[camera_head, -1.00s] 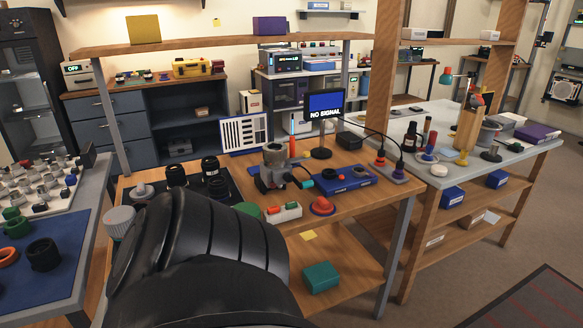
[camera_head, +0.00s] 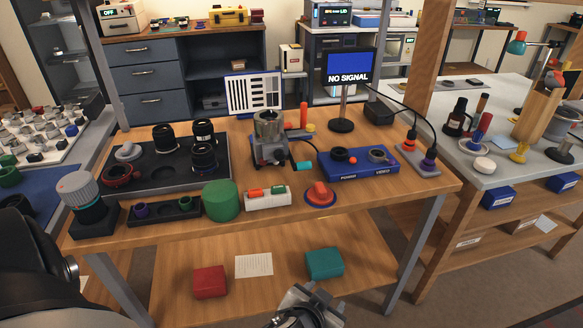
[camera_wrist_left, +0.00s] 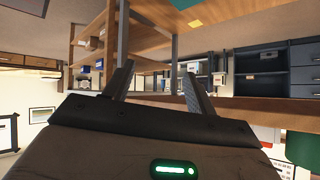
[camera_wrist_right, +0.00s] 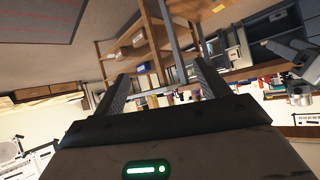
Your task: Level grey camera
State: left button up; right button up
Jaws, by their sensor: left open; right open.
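The grey camera (camera_head: 268,150) stands on the wooden bench in the head view, left of the blue power and video box (camera_head: 357,165). Its round barrel points up, and its body looks slightly tilted, though I cannot tell how much. A lever with a teal handle (camera_head: 303,167) sticks out from its right side. In the right wrist view a grey body with a round barrel (camera_wrist_right: 300,96), apparently this camera, shows at the right edge. My left gripper (camera_wrist_left: 160,80) and right gripper (camera_wrist_right: 160,68) are open and empty, both away from the camera.
A monitor (camera_head: 348,67) reading NO SIGNAL stands behind. A green cylinder (camera_head: 221,201), a white button box (camera_head: 268,198) and a red knob (camera_head: 320,194) line the front edge. A black lens tray (camera_head: 150,175) lies left. The lower shelf holds red (camera_head: 210,282) and teal (camera_head: 324,264) boxes.

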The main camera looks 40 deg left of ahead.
pick_arm(q)
jog(key=w+a+r+n+t+y+b, duration=0.2)
jog(key=w+a+r+n+y, duration=0.25)
jog(key=w+y, duration=0.2)
jog(key=n+y+b, duration=0.1)
jog(key=n+y, duration=0.5)
send_near(304, 166)
jog(key=shift+h, duration=0.25)
jog(key=p+x, duration=0.1)
jog(key=x, duration=0.4)
jog(key=p+x, duration=0.1)
jog(key=x, duration=0.4)
jog(key=shift+r, duration=0.2)
pick_arm(e)
jog(key=shift+s+f, duration=0.1)
jog(key=shift+f, duration=0.05)
